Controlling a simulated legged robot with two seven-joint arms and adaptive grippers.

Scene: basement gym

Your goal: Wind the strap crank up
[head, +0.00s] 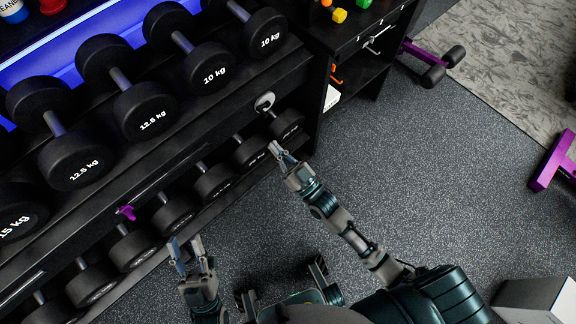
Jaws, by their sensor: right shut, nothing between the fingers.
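I cannot tell for certain which part is the strap crank. A small round silver-and-dark fitting (264,101) sits at the right end of the dumbbell rack. A small purple piece (126,211) sits on the rack's lower front, further left. My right gripper (277,150) is shut and empty, in front of the lower dumbbells and below the silver fitting, apart from it. My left gripper (187,246) has its fingers spread and nothing between them. It is low in front of the rack, to the right of the purple piece. No strap is clearly visible.
The black rack (170,135) holds several dumbbells on two levels. A dark shelf unit (345,50) with small coloured blocks stands at its right. Purple-framed equipment (428,56) lies beyond it. The speckled grey floor (430,170) at right is mostly clear. A pale box (535,300) is at bottom right.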

